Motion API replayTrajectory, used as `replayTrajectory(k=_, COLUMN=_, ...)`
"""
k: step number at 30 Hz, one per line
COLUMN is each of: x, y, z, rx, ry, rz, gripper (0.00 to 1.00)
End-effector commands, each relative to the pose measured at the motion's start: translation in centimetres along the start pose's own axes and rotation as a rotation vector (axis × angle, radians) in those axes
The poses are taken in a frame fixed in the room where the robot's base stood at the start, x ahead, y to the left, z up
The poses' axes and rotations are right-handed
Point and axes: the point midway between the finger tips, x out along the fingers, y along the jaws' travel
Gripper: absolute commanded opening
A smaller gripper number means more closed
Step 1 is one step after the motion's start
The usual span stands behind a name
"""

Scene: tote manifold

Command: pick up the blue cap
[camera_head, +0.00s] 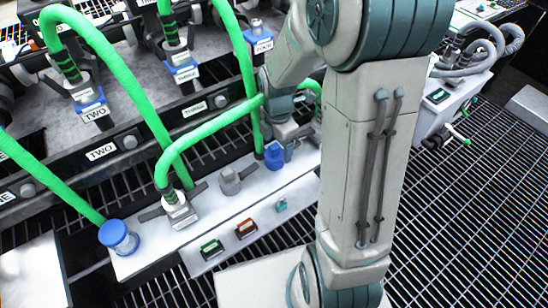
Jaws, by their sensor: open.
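Two blue caps show on the light grey manifold panel (215,215). One blue cap (119,237) is round and sits at the panel's near left end. The other blue cap (274,156) is toward the panel's far right end, just below my gripper (284,146). My gripper points down over this cap, and its jaws are open. The fingers are small and partly hidden here, so I cannot tell whether they touch the cap or stand around it.
A grey fitting (231,181) with a handle and a green hose's connector (180,211) stand on the panel between the caps. Green hoses (205,130) arch over the panel, one close to my gripper. Labelled valves (92,106) line the back. Metal grating (470,190) lies at right.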

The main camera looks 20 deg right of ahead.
Motion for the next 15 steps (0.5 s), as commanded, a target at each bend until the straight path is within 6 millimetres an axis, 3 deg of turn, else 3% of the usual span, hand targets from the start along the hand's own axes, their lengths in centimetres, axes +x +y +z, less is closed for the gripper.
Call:
replayTrajectory(k=9, x=4.3, y=0.2, z=-0.8, rx=-0.001, ry=0.001, rz=-0.002, gripper=0.75)
replayTrajectory(k=15, x=4.9, y=0.2, z=-0.7, rx=0.0, ry=0.0, rz=-0.001, gripper=0.75)
